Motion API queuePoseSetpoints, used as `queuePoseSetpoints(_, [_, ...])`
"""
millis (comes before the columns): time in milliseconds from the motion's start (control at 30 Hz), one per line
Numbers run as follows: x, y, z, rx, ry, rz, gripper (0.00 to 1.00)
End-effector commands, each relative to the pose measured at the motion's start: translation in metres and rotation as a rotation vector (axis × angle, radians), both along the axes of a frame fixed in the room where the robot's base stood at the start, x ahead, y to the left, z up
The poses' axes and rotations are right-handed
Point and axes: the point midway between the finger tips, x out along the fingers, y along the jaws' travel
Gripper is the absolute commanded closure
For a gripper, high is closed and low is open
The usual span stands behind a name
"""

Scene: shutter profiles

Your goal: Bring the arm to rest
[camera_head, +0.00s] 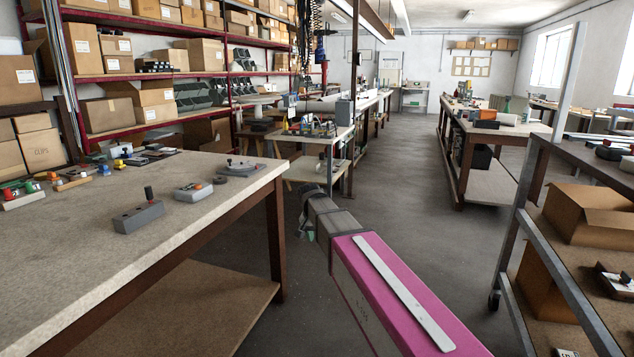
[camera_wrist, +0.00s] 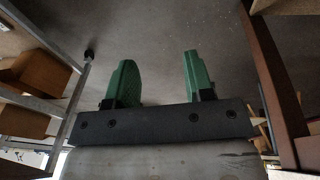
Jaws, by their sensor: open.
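My gripper (camera_wrist: 157,68) is open in the wrist view. Its two green fingers stand well apart with nothing between them, and grey floor shows behind. In the head view my arm reaches forward over the aisle, and my gripper (camera_head: 309,226) is at its far end, small and partly hidden by the arm. It is to the right of the workbench (camera_head: 235,222) and touches nothing that I can see.
The bench at the left bears a grey box with a black knob (camera_head: 138,216) and several small devices. A shelf cart (camera_head: 575,262) with cardboard boxes stands at the right. The aisle floor (camera_head: 400,190) between them is clear. A bench leg (camera_wrist: 272,75) shows in the wrist view.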

Motion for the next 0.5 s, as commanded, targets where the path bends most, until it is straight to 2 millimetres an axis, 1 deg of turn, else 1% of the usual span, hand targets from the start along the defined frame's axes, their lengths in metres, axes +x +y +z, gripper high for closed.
queuePoseSetpoints(33, [-0.02, -0.024, -0.021, 0.007, 0.019, 0.02, 0.52])
queuePoseSetpoints(67, [-0.028, -0.035, -0.031, 0.014, 0.03, 0.037, 0.52])
queuePoseSetpoints(100, [-0.038, -0.05, -0.045, 0.021, 0.041, 0.059, 0.52])
queuePoseSetpoints(167, [-0.055, -0.071, -0.064, 0.035, 0.058, 0.091, 0.52])
queuePoseSetpoints(200, [-0.067, -0.084, -0.077, 0.042, 0.07, 0.112, 0.52])
queuePoseSetpoints(267, [-0.085, -0.103, -0.094, 0.058, 0.084, 0.143, 0.52])
queuePoseSetpoints(300, [-0.098, -0.116, -0.105, 0.067, 0.091, 0.162, 0.52])
queuePoseSetpoints(400, [-0.13, -0.142, -0.129, 0.093, 0.11, 0.211, 0.52])
queuePoseSetpoints(500, [-0.158, -0.163, -0.148, 0.116, 0.121, 0.251, 0.52])
